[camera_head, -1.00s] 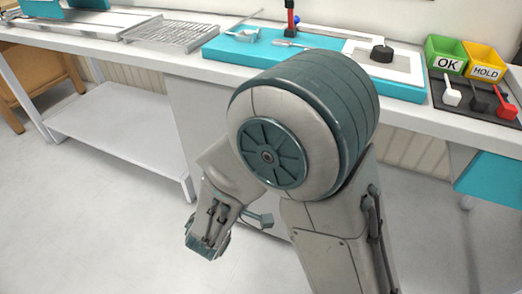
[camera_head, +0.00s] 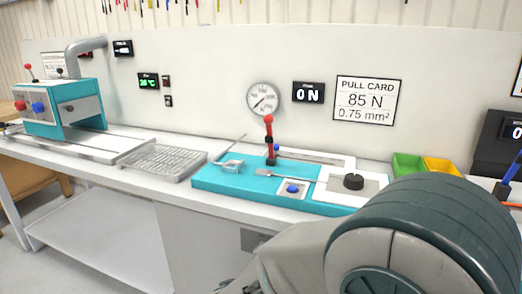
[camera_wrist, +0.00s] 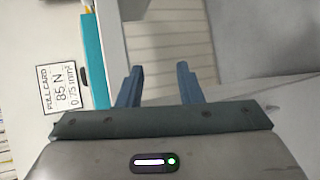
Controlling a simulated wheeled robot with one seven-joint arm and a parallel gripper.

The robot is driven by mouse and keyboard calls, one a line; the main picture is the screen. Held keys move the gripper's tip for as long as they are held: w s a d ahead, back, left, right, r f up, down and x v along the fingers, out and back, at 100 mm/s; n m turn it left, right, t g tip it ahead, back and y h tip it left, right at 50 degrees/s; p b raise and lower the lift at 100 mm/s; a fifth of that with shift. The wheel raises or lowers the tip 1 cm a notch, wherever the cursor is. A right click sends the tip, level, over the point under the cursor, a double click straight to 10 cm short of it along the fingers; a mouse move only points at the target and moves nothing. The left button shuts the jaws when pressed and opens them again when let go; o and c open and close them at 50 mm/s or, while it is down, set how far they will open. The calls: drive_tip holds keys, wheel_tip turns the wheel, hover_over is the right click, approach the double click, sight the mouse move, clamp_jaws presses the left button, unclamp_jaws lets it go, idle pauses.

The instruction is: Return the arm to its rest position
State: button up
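My gripper (camera_wrist: 159,84) shows in the wrist view with two blue-grey fingers standing wide apart. Nothing is between them. Beyond the fingers are a slatted panel and pale surfaces. In the head view my arm fills the lower right, with a large teal and white joint in front of the bench; the gripper itself is not visible there.
A white bench (camera_head: 110,175) carries a teal test fixture (camera_head: 235,185) with a red-handled lever (camera_head: 269,140), a wire rack (camera_head: 163,160), and a teal machine (camera_head: 62,108). Green (camera_head: 406,165) and yellow (camera_head: 441,167) bins stand behind my arm. A pull card (camera_head: 366,99) hangs on the wall.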

drive_tip(key=s+d+r+m+g+y+p, duration=0.4)
drive_tip(key=s+d+r+m+g+p, duration=0.1)
drive_tip(key=s+d+r+g+p, duration=0.3)
drive_tip(key=s+a+r+m+t+y+p, duration=0.1)
drive_tip(key=a+r+m+t+y+p, duration=0.1)
drive_tip(key=r+y+p, duration=0.5)
wheel_tip(320, 180, up, 6)
drive_tip(key=a+m+p, duration=0.1)
drive_tip(key=a+p, duration=0.1)
drive_tip(key=p, duration=0.1)
drive_tip(key=shift+s+r+t+y, duration=0.15)
drive_tip(key=shift+r+t+y, duration=0.1)
drive_tip(key=shift+t+y, duration=0.15)
